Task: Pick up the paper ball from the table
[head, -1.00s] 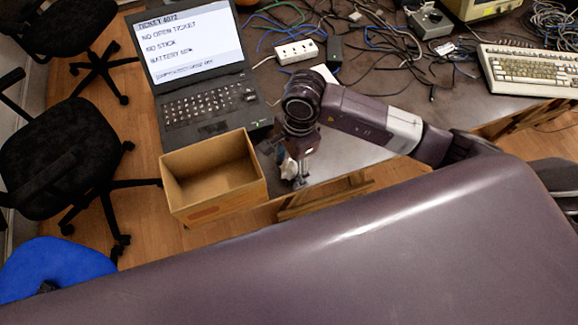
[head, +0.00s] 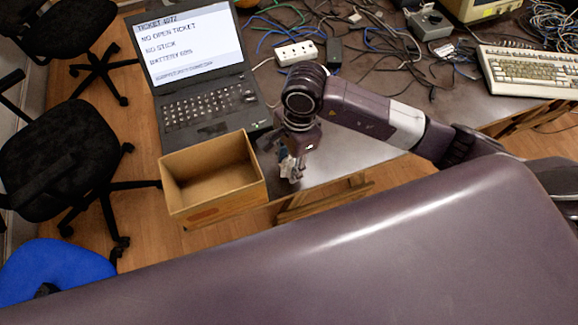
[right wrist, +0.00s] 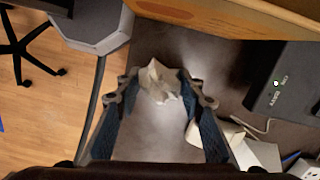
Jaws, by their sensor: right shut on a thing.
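My right gripper (head: 291,176) is at the table's front edge, just right of the cardboard box. In the right wrist view, its two blue-padded fingers (right wrist: 156,92) are shut on the paper ball (right wrist: 158,82), a crumpled off-white lump between the fingertips. In the head view the ball is small and mostly hidden by the fingers. The dark table (head: 375,72) lies under the gripper; I cannot tell how far the ball is above it. My left gripper is not in view.
An open, empty-looking cardboard box (head: 176,202) stands left of the gripper. An open laptop (head: 208,100) is behind it. A white power strip (head: 296,52), tangled cables and a keyboard (head: 525,72) lie farther back. Chairs (head: 62,150) stand on the floor at left.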

